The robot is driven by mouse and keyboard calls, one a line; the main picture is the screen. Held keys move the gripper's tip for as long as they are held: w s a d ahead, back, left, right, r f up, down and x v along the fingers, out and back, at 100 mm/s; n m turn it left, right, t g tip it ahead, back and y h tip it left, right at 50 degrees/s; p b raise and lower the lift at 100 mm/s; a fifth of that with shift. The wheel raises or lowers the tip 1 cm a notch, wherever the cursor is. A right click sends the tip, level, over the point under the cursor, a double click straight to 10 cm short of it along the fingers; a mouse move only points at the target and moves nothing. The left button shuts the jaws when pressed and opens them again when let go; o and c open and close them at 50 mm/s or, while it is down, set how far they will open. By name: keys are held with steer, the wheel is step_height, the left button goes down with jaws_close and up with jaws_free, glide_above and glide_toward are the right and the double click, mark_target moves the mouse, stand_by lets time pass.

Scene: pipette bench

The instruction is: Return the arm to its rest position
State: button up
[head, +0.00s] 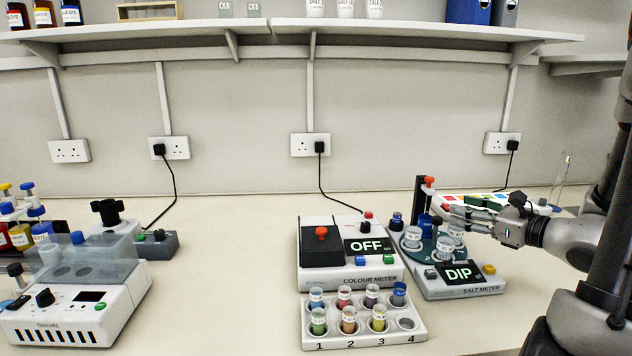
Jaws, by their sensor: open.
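My gripper (465,213) reaches in from the right, over the back of the salt meter (455,290). Its jaws are open, and their tips are close to the small cups (412,237) on the meter's round dark turntable. I cannot tell whether the fingers touch a cup. The salt meter's screen reads DIP. A blue-topped item (425,222) stands behind the cups near the fingers. My arm (565,238) runs from the gripper to the right edge and hides part of the bench there.
The colour meter (345,272), reading OFF, stands left of the salt meter. A white bench device (75,320) and bottles are at left. A shelf (300,28) runs above. Bench between left device and colour meter is clear.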

steer(key=s+a+f+n+g, duration=0.1)
steer(key=s+n+g, duration=0.1)
steer(key=s+a+f+n+g+y, duration=0.1)
steer(key=s+a+n+g, duration=0.1)
steer(key=s, duration=0.1)
steer(key=s+a+f+n+g, duration=0.1)
steer(key=s+f+n, duration=0.1)
steer(key=s, duration=0.1)
steer(key=shift+s+a+f+g+y, duration=0.1)
steer(key=shift+s+a+g+y, duration=0.15)
steer(key=shift+g+y, duration=0.15)
steer(key=s+n+g+h, duration=0.4)
steer(key=s+n+g, duration=0.4)
steer(key=s+n, duration=0.4)
step_height(320, 180, up, 11)
steer(key=d+n+t+h, duration=0.1)
steer(key=n+t+h, duration=0.2)
steer(key=n, duration=0.8)
steer(key=h, duration=0.2)
steer(key=shift+s+f+t+h, duration=0.15)
steer(key=shift+s+t+h, duration=0.15)
steer(key=shift+h, duration=0.1)
steer(key=shift+c, duration=0.2)
